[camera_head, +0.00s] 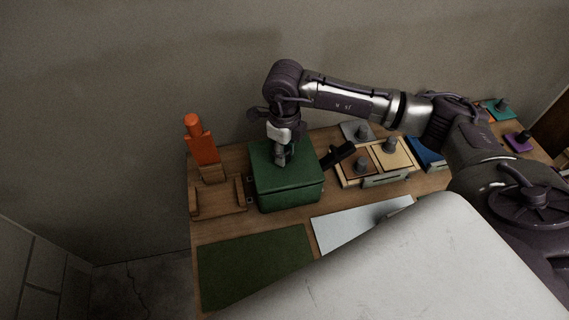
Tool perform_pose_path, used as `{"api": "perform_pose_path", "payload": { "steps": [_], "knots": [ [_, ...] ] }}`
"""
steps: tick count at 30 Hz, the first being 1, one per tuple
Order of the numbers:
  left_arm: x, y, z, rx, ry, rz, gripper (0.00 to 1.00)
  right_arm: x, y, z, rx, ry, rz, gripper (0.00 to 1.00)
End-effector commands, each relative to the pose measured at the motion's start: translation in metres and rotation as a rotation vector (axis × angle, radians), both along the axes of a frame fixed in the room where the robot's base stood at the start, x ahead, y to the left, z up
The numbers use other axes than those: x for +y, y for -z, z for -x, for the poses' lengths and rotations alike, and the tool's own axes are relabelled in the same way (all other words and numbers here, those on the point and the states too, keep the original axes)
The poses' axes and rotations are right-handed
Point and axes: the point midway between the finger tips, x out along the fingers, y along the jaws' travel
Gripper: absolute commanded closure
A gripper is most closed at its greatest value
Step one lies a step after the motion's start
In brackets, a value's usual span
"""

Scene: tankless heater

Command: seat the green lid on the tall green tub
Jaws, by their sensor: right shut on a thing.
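The tall green tub (292,198) stands on the wooden table, left of centre. The green lid (304,170) lies over the tub's top, level as far as I can see. I cannot tell whether it is fully down on the rim or slightly above it. My right gripper (281,160) reaches in from the right, points down over the middle of the lid and is shut on its handle. The gripper hides most of that handle. My left gripper is not in view.
An orange figure-like object (203,147) and a wooden stand (217,198) are left of the tub. A dark object (338,155) lies close on its right. Knobbed lidded boxes (392,153) stand further right. A dark green mat (254,265) and a pale mat (345,226) lie in front.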

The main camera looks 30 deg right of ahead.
Motion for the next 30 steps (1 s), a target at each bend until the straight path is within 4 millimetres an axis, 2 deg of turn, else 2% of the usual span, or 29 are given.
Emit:
{"api": "perform_pose_path", "payload": {
  "steps": [20, 21, 26, 30],
  "knots": [
    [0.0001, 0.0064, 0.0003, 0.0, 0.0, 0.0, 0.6, -0.0001, 0.0063, -0.0002, -0.001, 0.0, -0.001, 1.0],
    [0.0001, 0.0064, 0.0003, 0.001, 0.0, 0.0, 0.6, 0.0, 0.0063, -0.0001, 0.0, 0.0, 0.0, 0.67],
    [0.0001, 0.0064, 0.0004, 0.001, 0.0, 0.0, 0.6, -0.0001, 0.0064, 0.0, 0.0, 0.0, 0.0, 0.4],
    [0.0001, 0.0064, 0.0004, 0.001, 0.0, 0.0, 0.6, 0.0, 0.0065, 0.0, 0.0, 0.0, 0.0, 0.39]
  ]
}}
